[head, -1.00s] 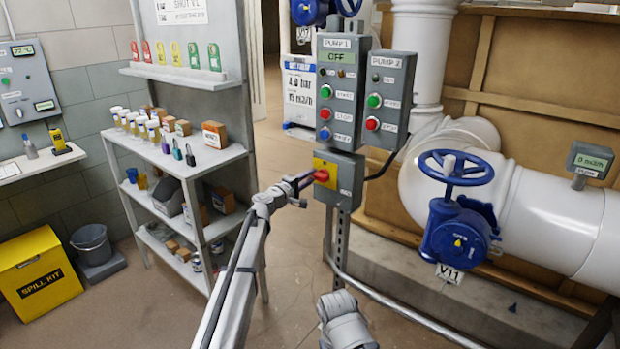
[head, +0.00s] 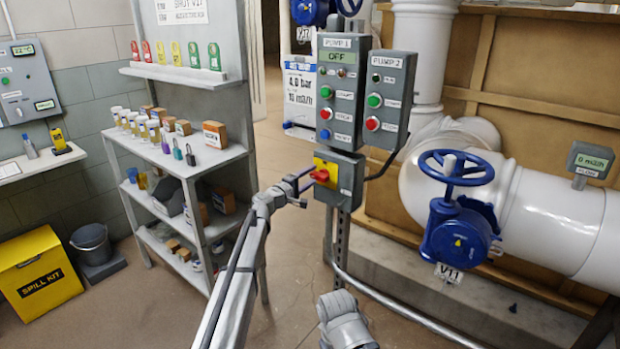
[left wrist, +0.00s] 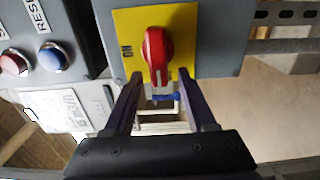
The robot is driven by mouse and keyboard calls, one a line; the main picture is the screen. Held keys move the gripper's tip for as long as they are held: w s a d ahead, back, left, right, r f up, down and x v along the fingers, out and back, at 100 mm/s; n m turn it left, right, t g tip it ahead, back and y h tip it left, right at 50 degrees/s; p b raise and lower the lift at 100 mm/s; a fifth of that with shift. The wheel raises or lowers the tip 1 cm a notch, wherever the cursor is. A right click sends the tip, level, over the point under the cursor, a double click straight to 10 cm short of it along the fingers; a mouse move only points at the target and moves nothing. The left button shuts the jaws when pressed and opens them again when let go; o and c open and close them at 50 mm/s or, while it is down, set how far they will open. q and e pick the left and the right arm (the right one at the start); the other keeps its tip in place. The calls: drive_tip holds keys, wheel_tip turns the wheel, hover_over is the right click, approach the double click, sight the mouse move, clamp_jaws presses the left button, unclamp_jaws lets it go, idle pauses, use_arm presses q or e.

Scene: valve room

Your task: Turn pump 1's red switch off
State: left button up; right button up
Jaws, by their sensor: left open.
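Pump 1's red switch (head: 320,176) is a rotary handle on a yellow plate (head: 327,165), on the grey box under the PUMP 1 panel (head: 338,95). Pump 1's display reads OFF. In the left wrist view the red handle (left wrist: 157,50) lies crosswise to the direction of the ON mark, which is at the plate's left edge. My left gripper (head: 300,184) is just left of the switch in the head view. In the left wrist view its open fingers (left wrist: 158,88) stand apart near the handle's lower end, with nothing gripped. My right gripper is out of view.
The PUMP 2 panel (head: 388,100) is right of PUMP 1. A blue valve wheel (head: 456,168) on a white pipe (head: 555,222) is further right. A shelf (head: 190,170) with small items stands left of my left arm. A rail (head: 400,305) runs below the panels.

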use_arm(q)
drive_tip(key=v, duration=0.7)
drive_tip(key=shift+s+a, duration=0.2)
drive_tip(key=shift+s, duration=0.05)
